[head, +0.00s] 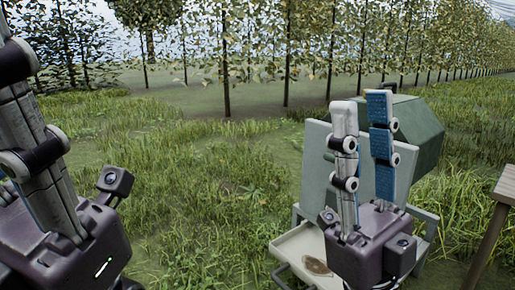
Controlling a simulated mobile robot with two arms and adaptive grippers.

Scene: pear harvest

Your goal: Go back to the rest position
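My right gripper (362,104) points upward at the right of the head view. Its two fingers stand apart, one showing a grey back and the other a blue pad, with nothing seen between them. My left gripper (30,140) also points upward, close to the camera at the left edge. Its dark purple body and a grey finger show, but its fingertips are cut off by the frame, so its opening cannot be judged. No pear is seen in either gripper.
Behind my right gripper stands a grey-green cart or chair-like frame (318,170) with a green box (418,125). A pale tray (293,247) holds a flat brown item. A wooden table corner (506,183) is at the right edge. Grass fills the middle; tree rows (226,75) stand behind.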

